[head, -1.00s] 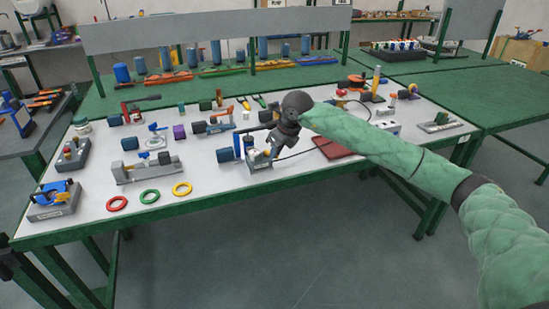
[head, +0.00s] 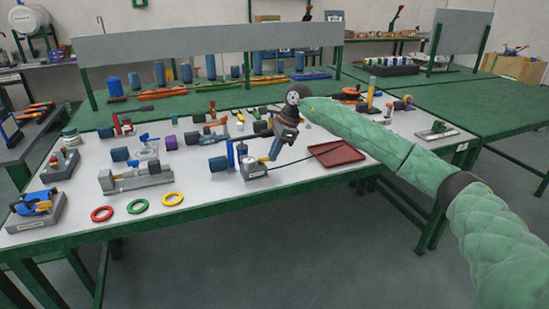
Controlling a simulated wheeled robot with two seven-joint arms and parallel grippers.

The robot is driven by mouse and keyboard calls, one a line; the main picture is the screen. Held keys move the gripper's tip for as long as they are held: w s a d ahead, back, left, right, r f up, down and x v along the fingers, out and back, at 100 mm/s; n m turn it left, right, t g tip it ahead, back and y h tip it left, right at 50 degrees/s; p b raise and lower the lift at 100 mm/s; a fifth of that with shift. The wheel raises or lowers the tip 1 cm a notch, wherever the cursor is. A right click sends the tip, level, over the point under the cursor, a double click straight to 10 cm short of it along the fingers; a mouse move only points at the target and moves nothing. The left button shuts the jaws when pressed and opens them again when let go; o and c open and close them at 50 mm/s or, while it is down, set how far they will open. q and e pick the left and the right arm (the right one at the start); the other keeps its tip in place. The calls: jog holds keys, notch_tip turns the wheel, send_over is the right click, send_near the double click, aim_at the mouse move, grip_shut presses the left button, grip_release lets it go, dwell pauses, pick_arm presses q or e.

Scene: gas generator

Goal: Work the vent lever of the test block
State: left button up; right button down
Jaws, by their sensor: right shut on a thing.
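The test block, a small grey block (head: 254,172), stands near the front middle of the white table top, with a dark cable running off to its right. A small orange-yellow piece, which looks like the vent lever (head: 263,160), shows at its upper right. My right gripper (head: 270,157) comes down from the upper right, tilted, and is shut on this lever. The fingers hide part of the lever, so its exact angle is hard to tell. My left gripper is not in view.
A blue upright part (head: 230,153) stands close left of the block. A dark red tray (head: 336,153) lies to the right. A grey fixture (head: 136,178) and red, green and yellow rings (head: 138,206) lie to the left. The table front right of the block is clear.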

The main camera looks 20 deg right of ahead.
jog(key=shift+w+n+g+b, duration=0.35)
jog(key=shift+w+n+g, duration=0.05)
jog(key=shift+n, duration=0.7)
jog(key=c, duration=1.5)
grip_release()
jog(key=v, duration=0.7)
jog(key=shift+w+d+r, duration=0.15)
jog(key=shift+r, duration=0.2)
